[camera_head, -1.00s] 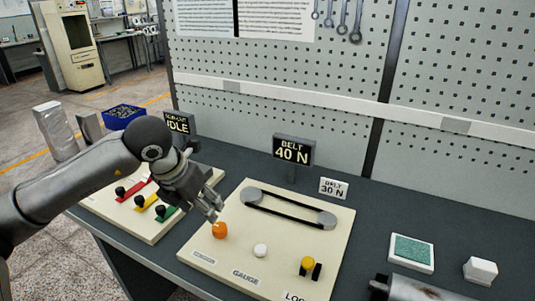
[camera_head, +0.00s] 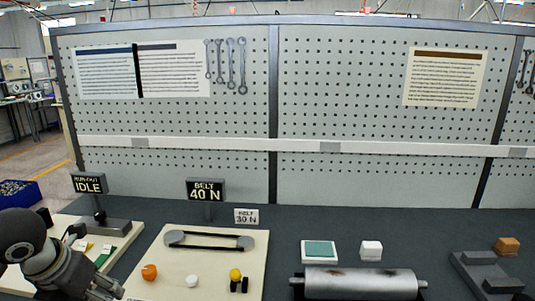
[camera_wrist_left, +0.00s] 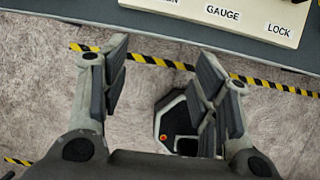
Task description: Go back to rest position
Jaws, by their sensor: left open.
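My left gripper (camera_head: 103,287) is at the lower left of the head view, near the front left of the cream belt panel (camera_head: 210,260). In the left wrist view the gripper (camera_wrist_left: 165,75) has its two fingers spread apart with nothing between them, above the floor in front of the bench. The panel carries an orange knob (camera_head: 149,272), a white knob (camera_head: 192,280), a yellow knob (camera_head: 235,274) and a black belt on two pulleys (camera_head: 210,239). The sign behind it (camera_head: 207,190) reads BELT 40 N. My right gripper is not in view.
A metal roller (camera_head: 360,281), a green pad (camera_head: 319,249), a white block (camera_head: 371,250) and a grey cradle (camera_head: 486,272) are on the dark bench. The run-out panel (camera_head: 125,245) is at the left. A pegboard (camera_head: 360,110) closes the back.

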